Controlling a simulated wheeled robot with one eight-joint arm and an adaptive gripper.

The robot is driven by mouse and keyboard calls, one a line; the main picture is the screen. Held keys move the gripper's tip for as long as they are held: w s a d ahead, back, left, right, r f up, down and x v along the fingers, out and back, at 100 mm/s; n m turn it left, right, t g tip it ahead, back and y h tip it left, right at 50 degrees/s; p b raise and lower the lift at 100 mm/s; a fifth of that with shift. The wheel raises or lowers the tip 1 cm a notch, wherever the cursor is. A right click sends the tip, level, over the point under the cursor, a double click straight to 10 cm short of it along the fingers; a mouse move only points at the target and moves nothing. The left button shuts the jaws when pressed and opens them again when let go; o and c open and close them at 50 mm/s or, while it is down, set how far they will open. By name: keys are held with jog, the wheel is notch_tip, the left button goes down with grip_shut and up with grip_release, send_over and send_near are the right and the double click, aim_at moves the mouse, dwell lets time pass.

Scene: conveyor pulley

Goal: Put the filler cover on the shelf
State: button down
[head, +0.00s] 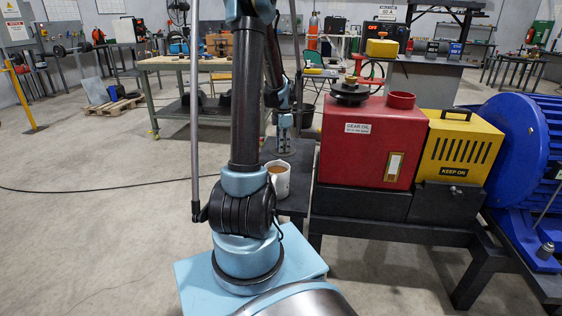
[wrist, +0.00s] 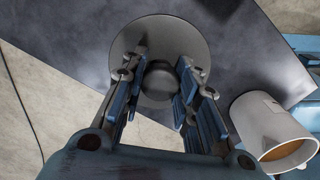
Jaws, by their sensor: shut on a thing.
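The filler cover (wrist: 160,40) is a dark grey round disc with a black knob in the middle. In the wrist view it is over the dark shelf (wrist: 60,50), near the shelf's front edge. My gripper (wrist: 160,82) is shut on the knob, one finger on each side. In the head view my gripper (head: 284,138) is low over the shelf (head: 304,168), left of the red gear oil box (head: 350,150). The cover is small and partly hidden there. I cannot tell whether it touches the shelf.
A white mug with brown liquid (head: 279,182) stands near the shelf's front; it shows right of my gripper in the wrist view (wrist: 265,122). The red box carries a black fitting (head: 350,96) and an open red ring (head: 401,100). A yellow box (head: 462,145) adjoins it.

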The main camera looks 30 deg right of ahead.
jog(key=shift+f, duration=3.15)
jog(key=shift+f, duration=0.1)
jog(key=c, duration=1.2)
grip_release()
jog(key=shift+c, duration=0.2)
